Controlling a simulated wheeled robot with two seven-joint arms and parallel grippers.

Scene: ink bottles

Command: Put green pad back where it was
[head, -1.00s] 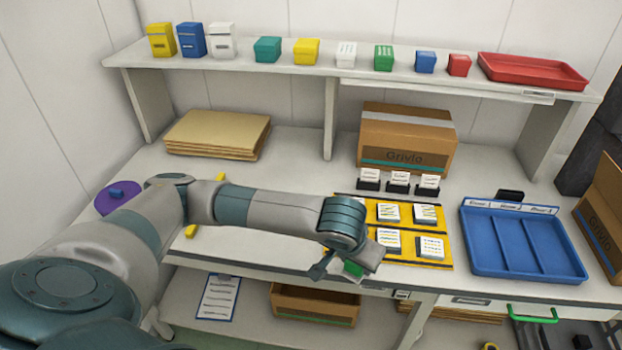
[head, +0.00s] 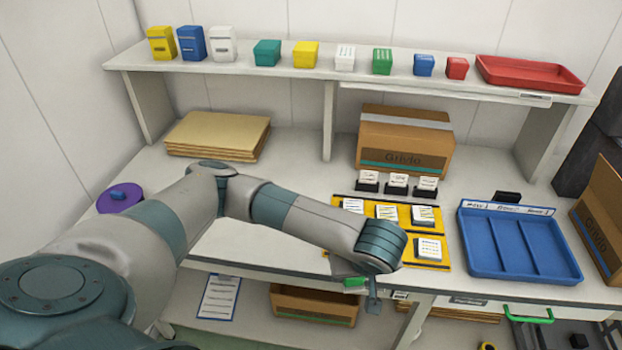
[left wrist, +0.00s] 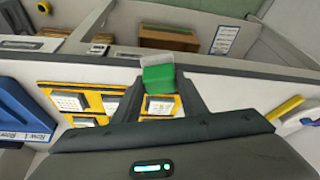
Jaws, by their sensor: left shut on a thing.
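The green pad (head: 354,283) is a small green block held at my left gripper (head: 360,287), by the front edge of the table. In the left wrist view the green pad (left wrist: 157,78) sits between the two fingertips, with a pale translucent part at its far side. My left gripper is shut on it. A yellow board (head: 446,251) with several white-topped pads lies on the table just behind the gripper; my forearm hides part of its front left. My right gripper is not in view.
A blue divided tray (head: 520,247) stands right of the board. Behind the board are small black card stands (head: 397,189) and a cardboard box (head: 405,140). A purple disc (head: 120,198) lies at the left. A shelf (head: 300,75) with several small boxes runs above.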

